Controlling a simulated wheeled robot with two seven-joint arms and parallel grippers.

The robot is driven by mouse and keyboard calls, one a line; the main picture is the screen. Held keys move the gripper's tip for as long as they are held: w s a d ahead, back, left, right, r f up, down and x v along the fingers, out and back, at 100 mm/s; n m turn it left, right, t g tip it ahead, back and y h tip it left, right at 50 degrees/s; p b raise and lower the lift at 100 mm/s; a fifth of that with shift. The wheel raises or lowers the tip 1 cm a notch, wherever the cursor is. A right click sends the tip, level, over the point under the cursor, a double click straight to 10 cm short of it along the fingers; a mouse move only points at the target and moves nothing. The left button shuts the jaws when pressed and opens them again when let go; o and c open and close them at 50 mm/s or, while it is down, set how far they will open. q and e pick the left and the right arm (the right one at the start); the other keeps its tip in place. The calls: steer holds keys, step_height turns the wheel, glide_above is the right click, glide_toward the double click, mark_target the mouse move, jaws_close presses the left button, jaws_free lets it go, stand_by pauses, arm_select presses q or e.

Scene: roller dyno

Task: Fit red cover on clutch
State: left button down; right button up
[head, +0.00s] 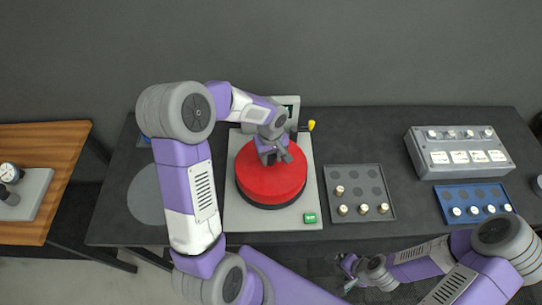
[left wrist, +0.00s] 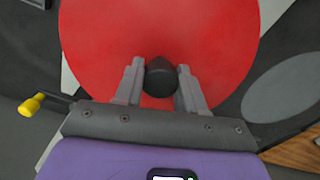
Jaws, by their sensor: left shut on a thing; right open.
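The red cover (head: 265,185) is a wide red disc with a black knob (left wrist: 159,77) at its middle. It sits over the round dark clutch on a light grey base plate (head: 232,215); a dark rim (head: 265,206) shows below its near edge. I cannot tell from these views whether it is fully seated. My left gripper (head: 281,160) is above the cover and shut on its knob, with one finger on each side in the left wrist view (left wrist: 158,85). My right gripper (head: 347,268) is open and empty in front of the table's near edge.
A grey tray (head: 377,183) with several small white-topped pegs lies right of the base plate. A grey box (head: 433,157) and a blue tray (head: 447,200) stand further right. A yellow-knobbed lever (head: 311,125) is behind the cover. A green button (head: 309,218) is at the plate's front corner.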

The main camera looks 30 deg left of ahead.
arm_select(q)
steer(key=shift+f+b, duration=0.95)
steer(key=shift+f, duration=0.1)
steer(key=shift+c, duration=0.9)
jaws_free()
steer(key=shift+r, duration=0.15)
steer(key=shift+r+p, duration=2.35)
steer(key=shift+r, duration=1.1)
